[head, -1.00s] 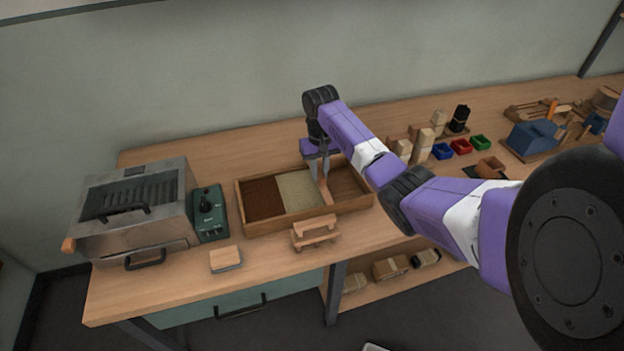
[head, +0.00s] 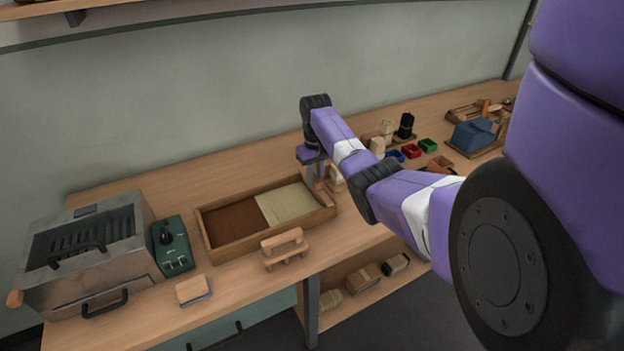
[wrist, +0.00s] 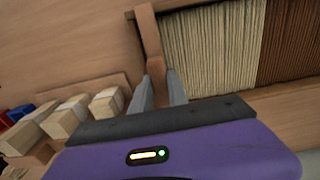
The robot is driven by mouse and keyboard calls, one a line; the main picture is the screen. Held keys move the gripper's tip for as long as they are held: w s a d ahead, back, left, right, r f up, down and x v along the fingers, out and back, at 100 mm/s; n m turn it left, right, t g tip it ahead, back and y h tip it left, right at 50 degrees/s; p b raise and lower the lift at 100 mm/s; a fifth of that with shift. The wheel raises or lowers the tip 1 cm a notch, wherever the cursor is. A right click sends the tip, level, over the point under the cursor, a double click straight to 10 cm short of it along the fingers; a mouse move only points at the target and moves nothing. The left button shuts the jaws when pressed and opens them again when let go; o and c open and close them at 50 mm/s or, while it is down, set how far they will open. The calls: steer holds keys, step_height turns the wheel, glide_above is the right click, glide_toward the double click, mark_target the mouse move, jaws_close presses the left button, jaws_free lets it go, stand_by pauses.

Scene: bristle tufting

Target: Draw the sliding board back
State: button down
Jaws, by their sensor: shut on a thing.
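The wooden sliding board (wrist: 150,40) shows in the wrist view as an upright strip beside the cream bristles (wrist: 212,48). My gripper (wrist: 159,88) is shut on its near end, one finger on each side. In the head view, my gripper (head: 316,178) is at the right end of the wooden tray (head: 228,248), and a small part of the board (head: 326,190) shows there. The tray holds brown bristles (head: 232,226) on the left and cream bristles (head: 288,203) on the right. The cream bristles reach close to the board. My arm partly hides the grip.
A small wooden stand (head: 284,250) is in front of the tray. A green control box (head: 172,245) and metal machine (head: 90,255) stand to the left. Wooden blocks and coloured bins (head: 410,151) are to the right. The bench behind the tray is clear.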

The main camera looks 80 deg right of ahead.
steer(key=c, duration=1.3)
jaws_free()
steer(key=shift+s+d+r, duration=0.1)
steer(key=shift+s+d, duration=0.15)
steer(key=shift+d, duration=0.05)
steer(key=shift+a, duration=0.1)
steer(key=shift+w, duration=0.1)
steer(key=shift+r, duration=0.1)
step_height(320, 180, up, 8)
steer(key=shift+f+b, duration=0.2)
steer(key=shift+b, duration=0.2)
